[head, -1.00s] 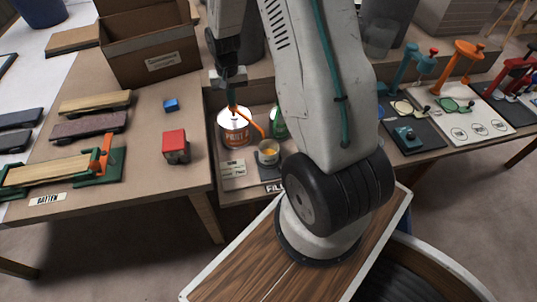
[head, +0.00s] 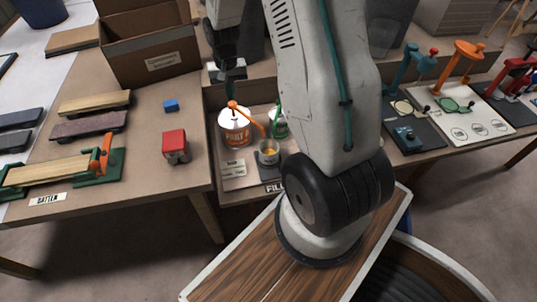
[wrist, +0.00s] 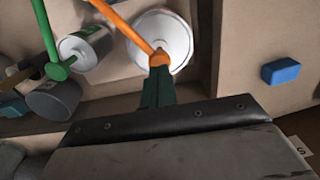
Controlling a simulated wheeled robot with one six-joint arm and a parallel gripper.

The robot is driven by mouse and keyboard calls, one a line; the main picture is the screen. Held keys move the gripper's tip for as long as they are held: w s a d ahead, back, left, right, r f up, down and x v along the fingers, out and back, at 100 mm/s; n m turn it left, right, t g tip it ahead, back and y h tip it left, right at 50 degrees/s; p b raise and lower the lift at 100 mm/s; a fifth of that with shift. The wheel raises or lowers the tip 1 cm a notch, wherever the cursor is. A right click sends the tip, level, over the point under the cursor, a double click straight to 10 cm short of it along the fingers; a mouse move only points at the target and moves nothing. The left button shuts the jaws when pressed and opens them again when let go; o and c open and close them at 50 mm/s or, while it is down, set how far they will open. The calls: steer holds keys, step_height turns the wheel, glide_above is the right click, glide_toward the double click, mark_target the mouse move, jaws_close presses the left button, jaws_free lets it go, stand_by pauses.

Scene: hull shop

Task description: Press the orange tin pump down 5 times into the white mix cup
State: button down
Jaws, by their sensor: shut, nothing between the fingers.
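The orange tin (head: 235,133) is a white can with an orange label, standing in the open bay between the tables. Its orange pump (head: 232,104) has a rounded head and a spout slanting down to the right, toward the mix cup (head: 268,157). The cup looks greyish and has orange-yellow paint inside. My gripper (head: 230,92) is shut and empty, pointing down just above the pump head. In the wrist view, its dark green fingertips (wrist: 158,78) meet the edge of the pump head (wrist: 159,59); I cannot tell whether they touch.
A green-labelled tin with a green pump (head: 279,125) stands right of the orange tin; its green arm (wrist: 57,72) shows in the wrist view. Coloured presses stand at right.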

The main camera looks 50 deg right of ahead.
steer(key=shift+f, duration=0.1)
steer(key=shift+f, duration=1.35)
steer(key=shift+r, duration=1.45)
step_height(320, 180, up, 6)
stand_by(0.5)
